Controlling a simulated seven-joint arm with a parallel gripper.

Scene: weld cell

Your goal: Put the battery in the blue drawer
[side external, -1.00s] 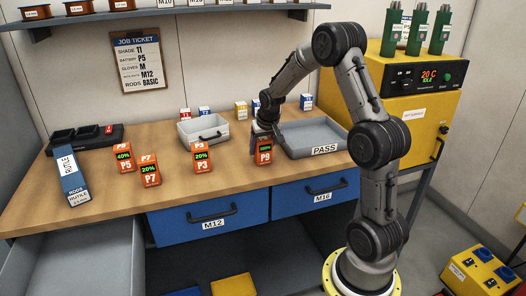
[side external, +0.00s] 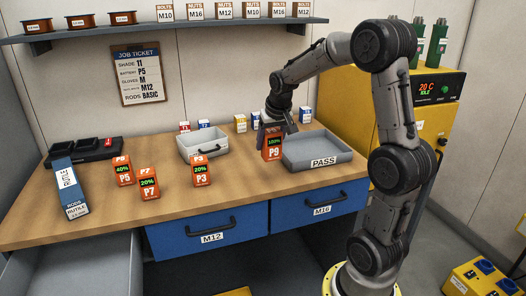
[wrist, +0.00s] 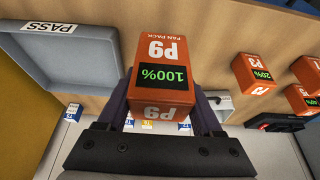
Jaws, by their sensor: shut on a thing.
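My gripper (side external: 274,130) is shut on the orange P9 battery (side external: 272,150), whose green display reads 100%. The P9 battery (wrist: 163,75) also fills the middle of the wrist view, between both fingers. It appears slightly above the bench, just left of the PASS tray. Two blue drawers, marked M12 (side external: 178,245) and M16 (side external: 285,216), are shut under the bench's front edge. Other orange batteries stand left: P3 (side external: 201,172) at 20%, P7 (side external: 149,186) at 20%, and P5 (side external: 123,171) at 40%.
The grey PASS tray (side external: 318,164) lies right of the battery. A small grey drawer-like bin (side external: 203,146) and small boxes stand behind. A rod box (side external: 70,188) and black charger (side external: 92,146) are at left. A grey drawer (side external: 70,270) is open at lower left. The ticket (side external: 136,75) lists battery P5.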

